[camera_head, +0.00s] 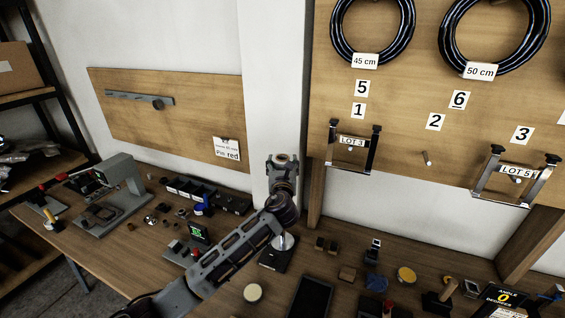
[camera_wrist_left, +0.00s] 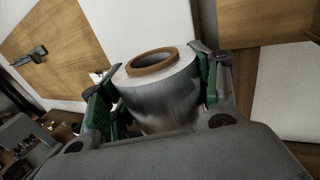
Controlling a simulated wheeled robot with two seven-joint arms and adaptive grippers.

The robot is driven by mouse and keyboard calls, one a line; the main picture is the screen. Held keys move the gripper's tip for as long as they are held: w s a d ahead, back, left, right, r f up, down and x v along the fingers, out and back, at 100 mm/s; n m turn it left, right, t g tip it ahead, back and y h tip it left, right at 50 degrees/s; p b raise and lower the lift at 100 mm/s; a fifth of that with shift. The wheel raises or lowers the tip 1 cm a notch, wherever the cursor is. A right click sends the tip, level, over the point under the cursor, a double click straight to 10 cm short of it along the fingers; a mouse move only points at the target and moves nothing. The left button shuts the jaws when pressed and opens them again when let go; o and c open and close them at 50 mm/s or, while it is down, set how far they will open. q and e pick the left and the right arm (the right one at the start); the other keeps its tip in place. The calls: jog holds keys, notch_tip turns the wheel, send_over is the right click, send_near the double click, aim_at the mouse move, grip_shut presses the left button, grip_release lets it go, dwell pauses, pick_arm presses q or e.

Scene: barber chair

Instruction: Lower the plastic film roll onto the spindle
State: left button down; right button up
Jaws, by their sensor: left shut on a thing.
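The plastic film roll (camera_wrist_left: 160,100) is a grey, shiny cylinder with a brown core ring at its top end. My left gripper (camera_wrist_left: 155,88) is shut on it, with green-padded fingers on both sides in the left wrist view. In the head view, the left gripper (camera_head: 283,163) holds the roll (camera_head: 285,158) up in front of the white wall post, above the workbench. A black base with a silver rounded part (camera_head: 283,242) stands below, partly behind my arm; I cannot tell whether it is the spindle. My right gripper is not in view.
The wooden workbench (camera_head: 225,292) is crowded with small parts, a grey machine (camera_head: 118,190) at left and a black tray (camera_head: 312,297) in front. A pegboard (camera_head: 400,125) with brackets and black cable coils (camera_head: 372,25) rises at right. The air around the gripper is clear.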

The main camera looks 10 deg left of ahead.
pick_arm(q)
jog(key=shift+f+b, duration=1.5)
jog(key=shift+f, duration=1.95)
jog(key=shift+f+b, duration=1.6)
jog(key=shift+b, duration=0.2)
jog(key=shift+f+b, duration=1.65)
jog(key=shift+f, duration=1.95)
jog(key=shift+f+b, duration=1.45)
jog(key=shift+f, duration=0.7)
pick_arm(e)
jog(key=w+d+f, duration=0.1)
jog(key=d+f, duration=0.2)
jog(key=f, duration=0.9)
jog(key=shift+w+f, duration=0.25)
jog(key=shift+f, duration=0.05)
